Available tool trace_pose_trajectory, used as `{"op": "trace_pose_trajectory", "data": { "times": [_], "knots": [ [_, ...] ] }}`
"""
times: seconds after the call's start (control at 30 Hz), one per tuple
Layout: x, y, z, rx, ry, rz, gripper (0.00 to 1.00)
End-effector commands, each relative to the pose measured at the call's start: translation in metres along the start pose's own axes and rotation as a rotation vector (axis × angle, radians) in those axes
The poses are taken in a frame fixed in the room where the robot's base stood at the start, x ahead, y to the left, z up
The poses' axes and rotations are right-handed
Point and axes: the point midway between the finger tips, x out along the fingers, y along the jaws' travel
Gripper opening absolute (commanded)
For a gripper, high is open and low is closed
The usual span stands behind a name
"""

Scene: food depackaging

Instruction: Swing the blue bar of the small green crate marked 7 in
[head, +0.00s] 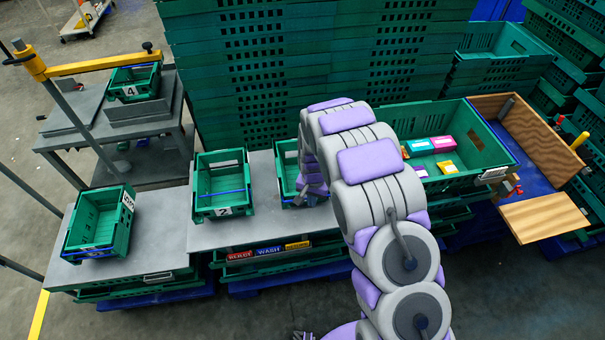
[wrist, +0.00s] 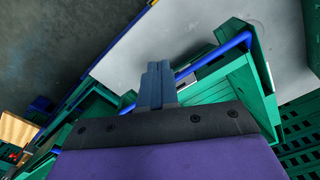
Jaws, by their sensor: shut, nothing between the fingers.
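A small green crate (head: 288,165) stands on the grey table, partly hidden behind my arm. Its number is not readable, so I cannot confirm that it is the one marked 7. A blue bar (head: 291,200) shows low at its front side. In the wrist view, a green crate (wrist: 228,88) with a blue bar (wrist: 232,44) lies beyond my gripper (wrist: 158,66). The fingers are shut and empty, and they overlap the line of the bar. I cannot tell whether they touch it. In the head view my arm hides the gripper.
A crate marked 2 (head: 222,211) stands just left, and another small crate (head: 98,247) is at the far left. A crate marked 4 (head: 133,97) sits behind. A large green crate (head: 490,140) with colourful packages (head: 430,146) is right of my arm. Tall crate stacks (head: 270,60) stand behind.

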Motion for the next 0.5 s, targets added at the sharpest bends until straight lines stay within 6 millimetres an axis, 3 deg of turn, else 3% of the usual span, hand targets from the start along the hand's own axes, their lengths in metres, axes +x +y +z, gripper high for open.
{"op": "trace_pose_trajectory", "data": {
  "times": [0.5],
  "knots": [
    [-0.0083, -0.0039, -0.0075, 0.000, 0.002, -0.001, 0.00]
  ]
}}
